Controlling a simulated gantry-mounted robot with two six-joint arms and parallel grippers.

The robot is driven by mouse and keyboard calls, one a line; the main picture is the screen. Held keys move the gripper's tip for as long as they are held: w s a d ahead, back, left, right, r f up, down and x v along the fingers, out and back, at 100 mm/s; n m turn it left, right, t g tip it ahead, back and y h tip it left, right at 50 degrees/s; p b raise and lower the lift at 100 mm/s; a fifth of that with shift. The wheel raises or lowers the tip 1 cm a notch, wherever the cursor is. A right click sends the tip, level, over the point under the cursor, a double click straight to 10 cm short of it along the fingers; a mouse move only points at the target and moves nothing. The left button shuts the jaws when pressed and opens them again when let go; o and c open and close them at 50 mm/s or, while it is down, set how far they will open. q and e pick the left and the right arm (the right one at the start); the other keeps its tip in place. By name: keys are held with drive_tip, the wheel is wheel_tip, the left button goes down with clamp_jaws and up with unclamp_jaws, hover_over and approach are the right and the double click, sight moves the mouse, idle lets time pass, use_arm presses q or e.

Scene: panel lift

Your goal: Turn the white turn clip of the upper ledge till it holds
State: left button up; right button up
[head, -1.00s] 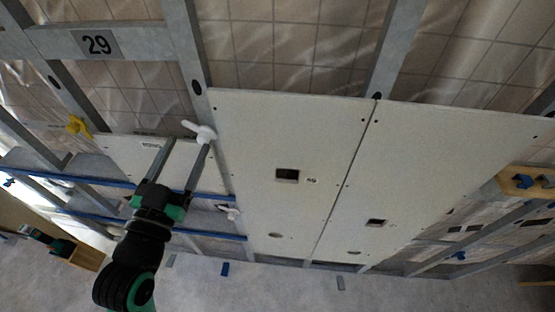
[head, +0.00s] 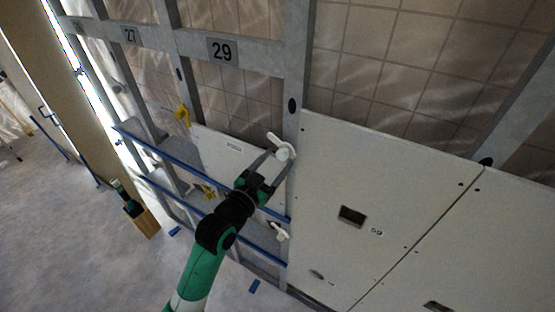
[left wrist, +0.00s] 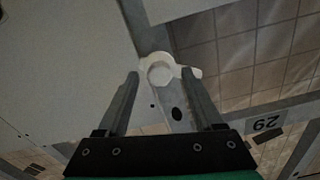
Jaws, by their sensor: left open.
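The white turn clip (head: 281,148) of the upper ledge sits on the grey upright (head: 296,90), beside the left edge of a large pale panel (head: 400,190). In the head view its wing slants to the upper left. My left gripper (head: 276,162) is open, its fingers reaching up to the clip. In the left wrist view the clip's round hub (left wrist: 160,72) shows between the open fingertips, with a short arm to the right close to the right fingertip. Whether the fingers touch it I cannot tell. A smaller pale panel (head: 225,150) stands behind the upper ledge (head: 165,154).
A lower white clip (head: 279,231) and two yellow clips (head: 183,115) are on the frame. A wooden box (head: 145,222) with a dark and green item stands on the floor at left. Plates marked 27 and 29 are on the top rail. The floor at lower left is mostly clear.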

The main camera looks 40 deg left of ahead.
use_arm(q)
drive_tip(key=shift+w+a, duration=0.1)
drive_tip(key=shift+w, duration=0.4)
clamp_jaws()
